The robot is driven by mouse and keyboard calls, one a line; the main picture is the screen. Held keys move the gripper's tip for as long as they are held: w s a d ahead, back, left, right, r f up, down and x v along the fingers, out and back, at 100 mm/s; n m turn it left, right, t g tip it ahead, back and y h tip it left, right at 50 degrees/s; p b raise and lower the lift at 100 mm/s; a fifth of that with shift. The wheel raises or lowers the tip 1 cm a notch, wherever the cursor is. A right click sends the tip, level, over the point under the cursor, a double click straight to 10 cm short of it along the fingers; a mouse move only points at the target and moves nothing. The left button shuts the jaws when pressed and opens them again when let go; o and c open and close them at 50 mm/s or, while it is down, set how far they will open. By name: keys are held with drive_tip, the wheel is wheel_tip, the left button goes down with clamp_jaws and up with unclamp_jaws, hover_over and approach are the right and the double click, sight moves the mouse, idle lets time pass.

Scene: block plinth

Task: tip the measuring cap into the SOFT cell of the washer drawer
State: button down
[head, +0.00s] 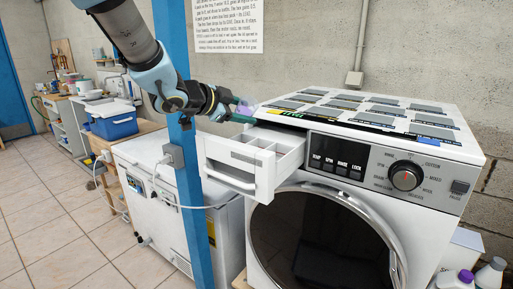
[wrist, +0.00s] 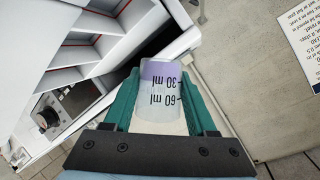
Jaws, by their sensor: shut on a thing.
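The clear measuring cap (wrist: 160,103) is held between the teal fingers of my gripper (wrist: 159,92) in the wrist view. Its 30 ml and 60 ml marks read upside down there, and lavender liquid shows at its far end, near the 30 ml mark. In the head view my gripper (head: 243,110) is behind and above the open washer drawer (head: 232,171), with the cap small and partly hidden. The white drawer has several cells, also seen at the left in the wrist view (wrist: 62,58). The cap is apart from the drawer in the wrist view. No SOFT label is readable.
The washer (head: 463,165) stands right of the drawer, with panels on its top. A blue post (head: 187,170) rises in front of a white chest (head: 133,160). A wall is close behind. Bottles (head: 460,279) stand at the lower right.

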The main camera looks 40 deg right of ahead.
drive_tip(key=shift+s+f+m+b, duration=0.2)
drive_tip(key=shift+f+m+b, duration=0.2)
drive_tip(key=shift+b, duration=0.2)
idle(1.2)
drive_tip(key=shift+r+m+t+b, duration=0.4)
drive_tip(key=shift+m+t+b, duration=0.2)
drive_tip(key=shift+b, duration=1.15)
idle(0.7)
drive_tip(key=shift+f+m+t+h+b, duration=0.4)
drive_tip(key=shift+f+m+t+b, duration=0.15)
drive_tip(key=shift+b, duration=2.1)
drive_tip(key=shift+r+m+b, duration=0.25)
drive_tip(key=shift+m+b, duration=0.1)
drive_tip(key=shift+b, duration=0.65)
